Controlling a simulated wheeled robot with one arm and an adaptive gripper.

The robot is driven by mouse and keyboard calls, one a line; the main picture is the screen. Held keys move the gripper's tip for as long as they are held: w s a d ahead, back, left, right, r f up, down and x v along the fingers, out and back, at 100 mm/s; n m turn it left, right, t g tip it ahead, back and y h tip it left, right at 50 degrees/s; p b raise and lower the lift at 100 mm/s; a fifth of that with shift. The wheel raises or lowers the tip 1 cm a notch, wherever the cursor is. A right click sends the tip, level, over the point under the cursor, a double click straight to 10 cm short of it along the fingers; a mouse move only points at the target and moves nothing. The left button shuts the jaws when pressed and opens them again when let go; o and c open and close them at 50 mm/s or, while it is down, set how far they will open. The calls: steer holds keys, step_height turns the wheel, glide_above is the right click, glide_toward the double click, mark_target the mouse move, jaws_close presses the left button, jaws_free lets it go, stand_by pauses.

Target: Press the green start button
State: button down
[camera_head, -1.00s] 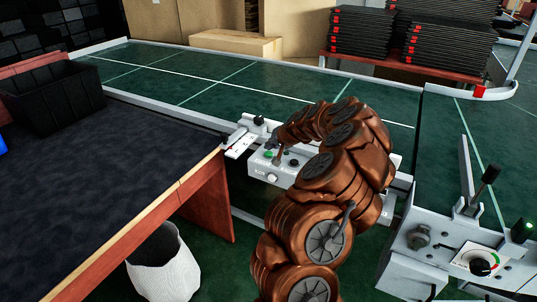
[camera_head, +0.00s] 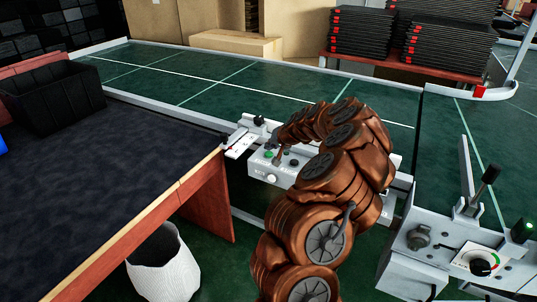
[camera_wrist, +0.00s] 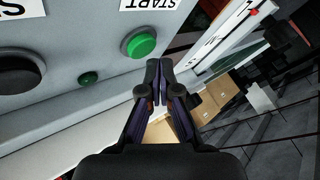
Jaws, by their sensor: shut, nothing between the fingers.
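The green start button (camera_wrist: 141,44) is a round green cap in a collar on a grey control box, below a label (camera_wrist: 148,4) reading START, in the wrist view. In the head view the green button (camera_head: 268,154) shows on the left part of the control box (camera_head: 262,169), beside the conveyor. My gripper (camera_wrist: 160,64) is shut and empty. In the wrist view its fingertips are just right of and below the button; whether they touch it cannot be told. In the head view my arm hides much of the box's right side.
A black button (camera_wrist: 18,74) and a small green one (camera_wrist: 88,78) share the panel. The dark table (camera_head: 100,165) with a black bin (camera_head: 52,97) stands left of the box. The green conveyor (camera_head: 200,75) runs behind. Another control panel (camera_head: 455,250) is at right.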

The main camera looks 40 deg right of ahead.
mark_target(270, 154)
steer(key=shift+f+b, duration=0.35)
steer(key=shift+f, duration=0.05)
steer(key=shift+f+b, duration=0.35)
steer(key=shift+f, duration=0.05)
stand_by(0.8)
stand_by(0.3)
steer(key=shift+r, duration=0.85)
steer(key=shift+r+p, duration=1)
steer(key=shift+r, duration=1.55)
